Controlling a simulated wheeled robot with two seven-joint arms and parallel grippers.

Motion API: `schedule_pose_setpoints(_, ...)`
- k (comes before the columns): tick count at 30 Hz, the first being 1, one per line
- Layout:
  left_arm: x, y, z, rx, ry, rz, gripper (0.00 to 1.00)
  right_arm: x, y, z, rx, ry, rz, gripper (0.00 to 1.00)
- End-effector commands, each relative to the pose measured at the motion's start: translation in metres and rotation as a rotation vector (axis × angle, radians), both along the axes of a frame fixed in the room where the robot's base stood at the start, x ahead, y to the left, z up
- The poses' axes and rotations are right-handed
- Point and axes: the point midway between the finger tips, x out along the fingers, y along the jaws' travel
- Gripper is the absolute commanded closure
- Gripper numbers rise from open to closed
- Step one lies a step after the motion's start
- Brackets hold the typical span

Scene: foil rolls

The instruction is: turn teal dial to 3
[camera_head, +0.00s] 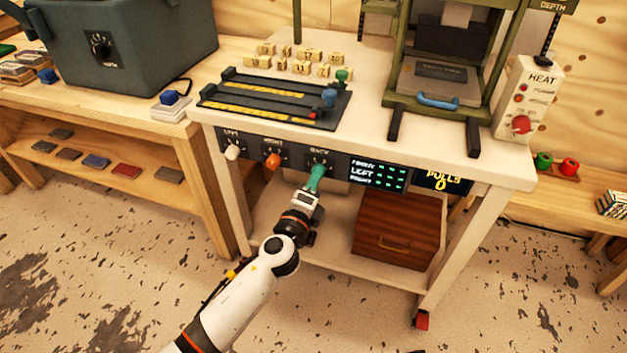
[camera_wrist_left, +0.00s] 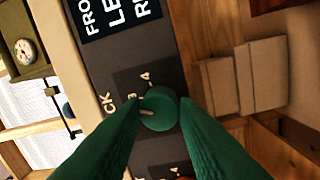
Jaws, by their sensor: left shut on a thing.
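The teal dial (camera_wrist_left: 160,108) is on the dark front panel of the white table, the third knob from the left. In the left wrist view it sits between my dark green fingertips, with a pale pointer mark on its face. The numerals 3 and 4 are printed on the panel beside it; which one the mark points at I cannot tell. My right gripper is not in view.
A white knob (camera_head: 232,152) and an orange knob (camera_head: 272,161) are left of the dial. A lit display (camera_head: 378,175) is to its right. A wooden drawer box (camera_head: 398,228) stands on the lower shelf. A green-framed press (camera_head: 440,70) stands on the table.

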Motion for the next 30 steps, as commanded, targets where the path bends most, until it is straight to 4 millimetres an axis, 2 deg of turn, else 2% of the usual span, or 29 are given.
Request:
schedule_pose_setpoints(13, -0.001, 0.000, -0.002, 0.011, -0.001, -0.002, 0.96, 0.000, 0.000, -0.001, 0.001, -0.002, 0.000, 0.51)
schedule_pose_setpoints(14, -0.001, 0.000, -0.002, 0.011, -0.001, -0.002, 0.70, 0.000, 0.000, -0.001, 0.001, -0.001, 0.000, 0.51)
schedule_pose_setpoints(17, -0.001, 0.000, -0.001, 0.010, -0.001, -0.002, 0.53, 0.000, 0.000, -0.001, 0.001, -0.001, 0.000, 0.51)
schedule_pose_setpoints(26, -0.001, 0.000, -0.001, 0.010, -0.002, -0.001, 0.51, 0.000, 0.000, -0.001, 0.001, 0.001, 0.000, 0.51)
schedule_pose_setpoints(30, -0.012, 0.004, -0.002, 0.010, -0.001, -0.001, 0.51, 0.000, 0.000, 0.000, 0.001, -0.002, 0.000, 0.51)
